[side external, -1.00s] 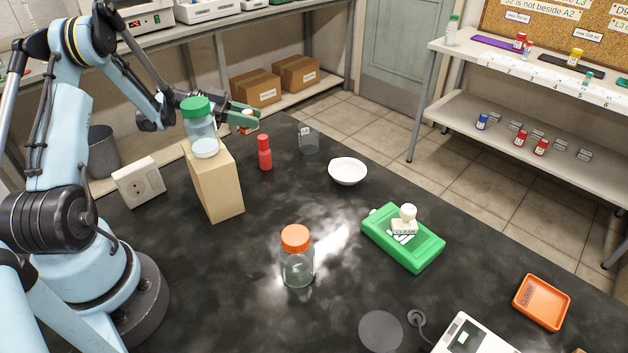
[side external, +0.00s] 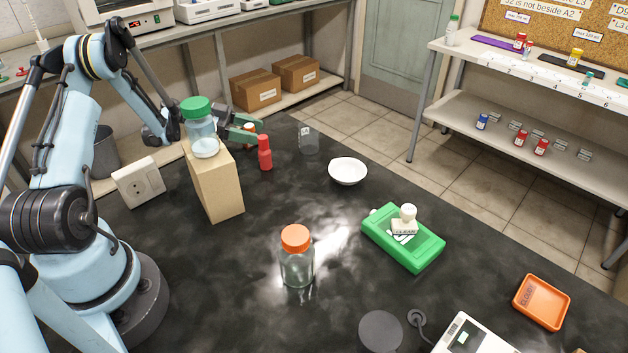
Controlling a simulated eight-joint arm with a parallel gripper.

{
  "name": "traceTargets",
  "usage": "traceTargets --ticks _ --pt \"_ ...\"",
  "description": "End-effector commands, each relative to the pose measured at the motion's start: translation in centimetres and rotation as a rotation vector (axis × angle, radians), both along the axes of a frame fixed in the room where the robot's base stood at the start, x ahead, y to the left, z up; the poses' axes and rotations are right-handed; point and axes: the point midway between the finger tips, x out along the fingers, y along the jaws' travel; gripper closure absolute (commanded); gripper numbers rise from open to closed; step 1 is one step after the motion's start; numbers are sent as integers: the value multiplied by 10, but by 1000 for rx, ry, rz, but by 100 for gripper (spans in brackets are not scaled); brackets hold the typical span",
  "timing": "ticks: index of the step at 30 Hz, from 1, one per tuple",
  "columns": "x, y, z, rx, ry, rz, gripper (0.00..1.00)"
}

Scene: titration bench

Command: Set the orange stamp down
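The orange stamp (side external: 248,128) is small and partly hidden at the far left of the bench, behind the red bottle. My gripper (side external: 246,129) is low over the bench there, with its green fingers spread on either side of the stamp. A gap shows between the fingers, so the gripper looks open around the stamp. The stamp appears to be at bench level, but its base is hidden by the lower finger.
A green-lidded jar (side external: 201,130) stands on a tan block (side external: 215,185) close to my gripper. The red bottle (side external: 265,154), a clear beaker (side external: 309,141) and a white bowl (side external: 347,171) are nearby. An orange-lidded jar (side external: 296,258), green case (side external: 402,240) and orange tray (side external: 541,302) stand farther off.

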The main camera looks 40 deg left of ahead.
Motion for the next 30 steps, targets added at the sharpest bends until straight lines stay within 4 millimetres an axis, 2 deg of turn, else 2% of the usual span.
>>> traceTargets --ticks 8,21,24,30 --pt "-1 1 0 0 0 1 44" --pt "-43 44 18 0 0 2 44" --pt "-48 49 20 0 0 2 40" --pt "-51 51 22 0 0 -1 40"
